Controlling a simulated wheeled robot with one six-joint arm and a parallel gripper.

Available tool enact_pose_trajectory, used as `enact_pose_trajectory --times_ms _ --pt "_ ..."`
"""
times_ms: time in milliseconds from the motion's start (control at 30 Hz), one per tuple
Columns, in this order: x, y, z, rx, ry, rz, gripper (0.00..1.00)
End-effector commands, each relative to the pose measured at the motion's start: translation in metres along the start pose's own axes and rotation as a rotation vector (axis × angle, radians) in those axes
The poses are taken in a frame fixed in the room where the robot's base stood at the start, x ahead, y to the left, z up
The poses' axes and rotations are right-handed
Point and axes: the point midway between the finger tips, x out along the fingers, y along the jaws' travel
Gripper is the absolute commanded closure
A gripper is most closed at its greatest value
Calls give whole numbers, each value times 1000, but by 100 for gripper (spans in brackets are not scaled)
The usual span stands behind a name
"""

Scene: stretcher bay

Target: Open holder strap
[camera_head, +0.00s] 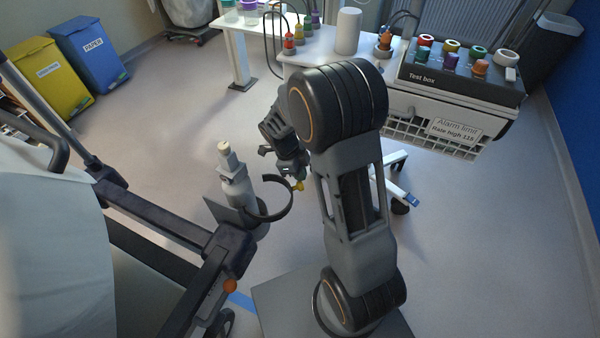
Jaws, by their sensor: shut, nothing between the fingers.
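A pale grey gas cylinder (238,190) with a cream top stands upright in a holder at the stretcher's end. The holder has a dark plate (226,211) beside the cylinder. A black curved strap (289,203) bows out to the right of the cylinder as a C shape. Its upper end stands apart from the cylinder, and its lower end runs back to the holder. A small yellow piece (299,186) shows at the strap's outer side. My gripper (296,176) is shut and empty just above the strap's outer side; I cannot tell whether they touch.
The stretcher rail (190,285) and white mattress (55,240) fill the left. A trolley with a test box (455,85) and a wire basket (415,122) stands at the back right. Yellow (50,80) and blue (90,55) bins stand far left. The floor behind the cylinder is clear.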

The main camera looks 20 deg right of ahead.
Motion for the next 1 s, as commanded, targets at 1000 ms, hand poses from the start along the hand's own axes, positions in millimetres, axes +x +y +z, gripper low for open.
enact_pose_trajectory --times_ms 1000 --pt "-101 -55 -7 3 0 1 100"
